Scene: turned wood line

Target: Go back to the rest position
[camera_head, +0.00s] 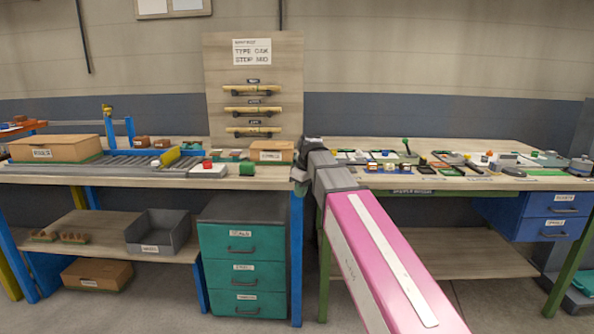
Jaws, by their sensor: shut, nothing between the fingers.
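My arm reaches in from the bottom right, with a pink link and a grey wrist. My gripper (299,186) is the small dark part at the arm's far end, at the gap between the two benches. It is shut, with nothing seen in it. It hangs in front of the left bench's right end, apart from the loose objects as far as I can see. Its fingertips are small and partly hidden by the wrist.
The left bench (120,178) bears a cardboard box (55,149), a roller track and a red-buttoned box (208,169). The right bench (350,180) holds many small parts. Green drawers (242,272) and a grey bin (163,236) stand below. A board (222,70) rises behind.

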